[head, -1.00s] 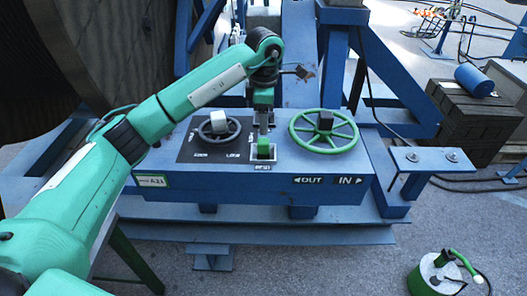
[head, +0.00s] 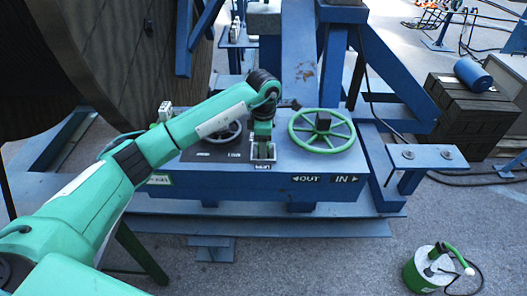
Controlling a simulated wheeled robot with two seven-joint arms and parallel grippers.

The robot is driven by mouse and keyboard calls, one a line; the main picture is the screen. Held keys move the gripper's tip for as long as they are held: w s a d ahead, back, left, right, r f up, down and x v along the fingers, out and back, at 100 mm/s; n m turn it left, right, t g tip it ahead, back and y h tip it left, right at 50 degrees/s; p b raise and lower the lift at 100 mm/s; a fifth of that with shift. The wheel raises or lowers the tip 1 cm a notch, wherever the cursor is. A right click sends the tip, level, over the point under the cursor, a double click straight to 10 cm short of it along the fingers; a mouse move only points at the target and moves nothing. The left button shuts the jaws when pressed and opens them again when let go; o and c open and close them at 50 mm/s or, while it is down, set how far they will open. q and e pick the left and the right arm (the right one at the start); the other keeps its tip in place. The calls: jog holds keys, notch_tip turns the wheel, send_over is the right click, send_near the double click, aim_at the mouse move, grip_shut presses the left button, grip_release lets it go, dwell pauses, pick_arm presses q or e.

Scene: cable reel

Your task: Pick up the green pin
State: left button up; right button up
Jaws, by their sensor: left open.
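My left gripper (head: 263,152) is open and points down at the front middle of the blue control box, over a small dark slot plate with a white label. The small green block that showed there earlier, which may be the green pin, is now mostly hidden behind the gripper. I cannot tell whether the fingers touch it. My right gripper is not in view.
A green handwheel (head: 322,131) stands just right of the gripper on the blue control box (head: 240,182). A grey handwheel (head: 226,131) is partly behind my left arm. A white-and-green canister (head: 428,268) stands on the floor at lower right.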

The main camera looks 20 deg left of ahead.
pick_arm(q)
grip_shut()
jog(key=shift+r, duration=0.45)
notch_tip(320, 180, up, 30)
jog(key=p, duration=0.2)
jog(key=shift+p, duration=0.4)
dwell(1.5)
jog(key=shift+r, duration=0.1)
